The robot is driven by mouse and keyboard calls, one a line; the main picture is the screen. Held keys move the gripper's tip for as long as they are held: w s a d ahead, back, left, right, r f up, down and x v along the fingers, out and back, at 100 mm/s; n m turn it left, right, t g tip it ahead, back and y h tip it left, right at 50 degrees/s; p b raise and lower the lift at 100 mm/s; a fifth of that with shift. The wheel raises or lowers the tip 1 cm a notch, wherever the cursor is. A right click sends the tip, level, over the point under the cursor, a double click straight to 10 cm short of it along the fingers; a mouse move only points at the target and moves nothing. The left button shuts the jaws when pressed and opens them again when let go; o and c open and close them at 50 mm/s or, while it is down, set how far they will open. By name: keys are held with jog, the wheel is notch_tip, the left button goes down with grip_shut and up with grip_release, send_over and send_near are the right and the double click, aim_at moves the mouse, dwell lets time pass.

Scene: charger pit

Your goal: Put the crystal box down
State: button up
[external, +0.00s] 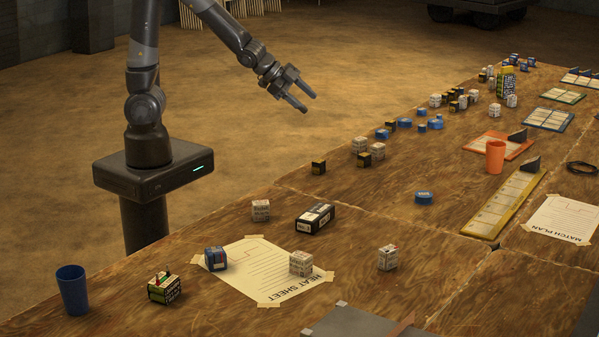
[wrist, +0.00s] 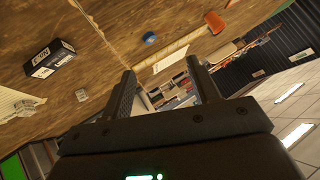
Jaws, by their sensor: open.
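My gripper (external: 302,101) is open and empty, raised in the air off the table's far left edge. In the wrist view its open jaws (wrist: 160,84) have nothing between them. I cannot tell for sure which box is the crystal box. Small boxes on the table include a blue one (external: 215,258) on the heat sheet's left corner, a green and yellow one (external: 165,288) at the front left, and a long black and white one (external: 315,218), also in the wrist view (wrist: 50,59). White printed cubes stand on the sheet (external: 301,263), behind it (external: 260,210) and right of it (external: 387,257).
The wooden table (external: 350,285) runs from front left to back right. A blue cup (external: 72,289) stands at the front left and an orange cup (external: 495,157) at the right. Small blocks and blue discs crowd the far part. Bare wood lies around the long box.

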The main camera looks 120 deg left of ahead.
jog(key=s+d+r, duration=0.2)
jog(key=d+r, duration=0.1)
jog(key=d, duration=0.3)
jog(key=s+d+r+g+h, duration=0.1)
jog(key=s+d+r, duration=0.2)
jog(key=d, duration=0.4)
jog(key=s+d+r+h, duration=0.1)
jog(key=s+d+r, duration=0.1)
jog(key=d, duration=0.5)
jog(key=shift+s+r, duration=0.3)
jog(key=shift+r, duration=0.35)
jog(key=shift+o, duration=0.4)
jog(key=s+d+r+g+h, duration=0.1)
jog(key=s+d+h, duration=0.2)
jog(key=s+d, duration=0.4)
jog(key=shift+s+d+r+g, duration=0.2)
jog(key=shift+d+g, duration=0.1)
jog(key=shift+d, duration=0.3)
